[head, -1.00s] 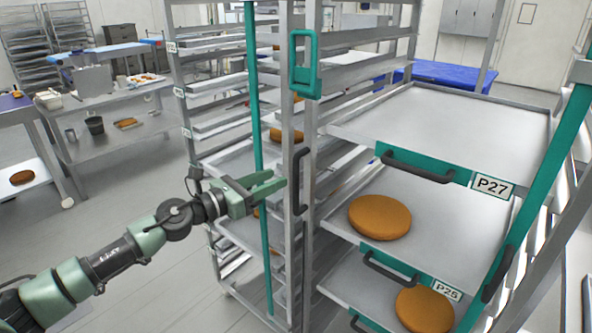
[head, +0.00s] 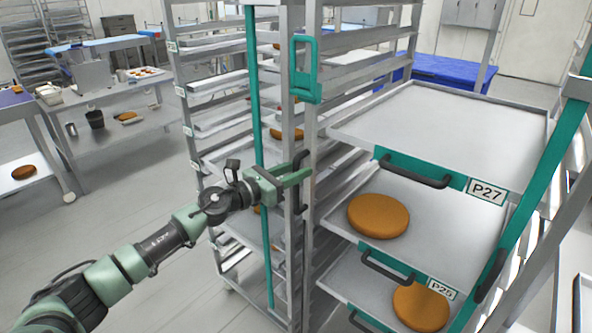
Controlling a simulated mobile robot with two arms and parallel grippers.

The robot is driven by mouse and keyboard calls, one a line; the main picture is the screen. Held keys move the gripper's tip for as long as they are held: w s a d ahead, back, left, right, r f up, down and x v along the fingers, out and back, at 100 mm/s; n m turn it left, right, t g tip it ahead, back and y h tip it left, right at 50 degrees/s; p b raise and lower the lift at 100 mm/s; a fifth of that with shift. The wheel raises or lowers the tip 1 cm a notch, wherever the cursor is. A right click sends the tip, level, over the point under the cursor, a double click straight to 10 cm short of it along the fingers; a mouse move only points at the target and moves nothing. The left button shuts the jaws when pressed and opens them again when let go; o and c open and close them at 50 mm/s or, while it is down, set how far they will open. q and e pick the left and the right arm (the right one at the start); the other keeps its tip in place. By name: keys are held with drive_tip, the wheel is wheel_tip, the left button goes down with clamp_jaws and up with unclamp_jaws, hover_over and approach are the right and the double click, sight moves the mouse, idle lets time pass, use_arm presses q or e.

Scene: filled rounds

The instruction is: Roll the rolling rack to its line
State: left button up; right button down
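The rolling rack (head: 309,225) is a tall metal frame with tray runners, and stands upright in the middle of the head view. A dark upright handle (head: 299,195) is fixed to its front post. My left gripper (head: 296,174) is at this handle, its green fingers reaching to it from the left. The fingers look apart, with the handle at their tips; I cannot tell whether they touch it. My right gripper is out of view. No floor line can be made out, and the rack's wheels are mostly hidden.
Pulled-out trays with brown rounds (head: 378,216) and label P27 (head: 486,191) jut out right of the post. A teal latch (head: 305,70) sits above the handle. A work table (head: 110,92) stands at the back left. The grey floor (head: 135,195) between is clear.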

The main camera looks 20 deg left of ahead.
use_arm(q)
clamp_jaws()
idle(1.2)
